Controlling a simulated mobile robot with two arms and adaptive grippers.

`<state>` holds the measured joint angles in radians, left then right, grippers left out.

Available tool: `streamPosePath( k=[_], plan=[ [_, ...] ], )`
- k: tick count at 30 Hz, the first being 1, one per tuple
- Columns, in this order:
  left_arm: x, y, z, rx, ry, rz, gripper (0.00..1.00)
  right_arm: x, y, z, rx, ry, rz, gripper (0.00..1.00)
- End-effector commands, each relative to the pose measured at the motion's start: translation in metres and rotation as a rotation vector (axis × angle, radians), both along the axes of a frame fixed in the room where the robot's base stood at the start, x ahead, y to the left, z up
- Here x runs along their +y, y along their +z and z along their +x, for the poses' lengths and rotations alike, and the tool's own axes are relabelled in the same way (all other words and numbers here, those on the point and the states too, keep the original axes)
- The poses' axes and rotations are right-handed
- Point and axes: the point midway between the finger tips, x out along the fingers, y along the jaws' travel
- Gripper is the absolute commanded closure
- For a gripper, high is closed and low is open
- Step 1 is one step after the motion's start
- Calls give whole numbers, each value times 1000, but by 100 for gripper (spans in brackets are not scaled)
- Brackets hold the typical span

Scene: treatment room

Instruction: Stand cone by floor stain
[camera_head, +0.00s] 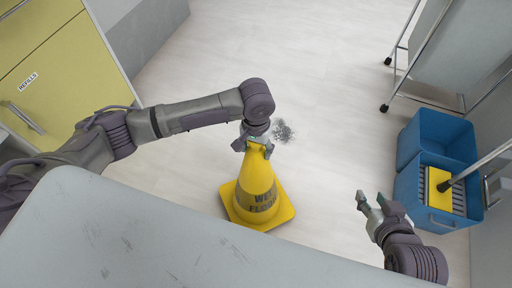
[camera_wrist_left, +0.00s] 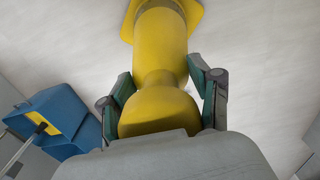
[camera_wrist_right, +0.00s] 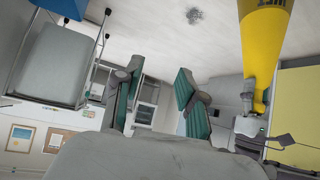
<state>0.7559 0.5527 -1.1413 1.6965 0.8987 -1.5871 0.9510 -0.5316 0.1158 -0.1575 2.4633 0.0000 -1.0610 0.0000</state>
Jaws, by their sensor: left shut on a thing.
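The yellow cone (camera_head: 256,185) with dark lettering is upright, its square base at or near the floor; I cannot tell whether it touches. My left gripper (camera_head: 254,143) is shut on its top, and the left wrist view shows the cone (camera_wrist_left: 160,35) between the green-padded fingers (camera_wrist_left: 163,105). The dark floor stain (camera_head: 283,131) lies just beyond and right of the cone's top in the head view. The stain also shows in the right wrist view (camera_wrist_right: 194,15). My right gripper (camera_head: 370,205) is open and empty, right of the cone.
A grey tabletop (camera_head: 150,240) fills the near left. A blue mop bucket (camera_head: 438,150) with a mop stands at the right. A wheeled frame (camera_head: 425,75) stands at the upper right. Yellow cabinets (camera_head: 65,75) are at the left. The floor beyond the stain is clear.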

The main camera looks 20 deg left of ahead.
Motion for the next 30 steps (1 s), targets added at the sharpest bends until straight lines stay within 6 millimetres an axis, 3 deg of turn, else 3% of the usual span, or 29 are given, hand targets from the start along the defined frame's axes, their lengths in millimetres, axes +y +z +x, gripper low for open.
streamPosePath(
  k=[15,30],
  plan=[
    [0,-7,1,-3,0,-1,70,15,36,34,-267,19,62,60],
    [0,-8,1,-3,0,-1,70,18,46,40,-326,23,75,60]
  ],
)
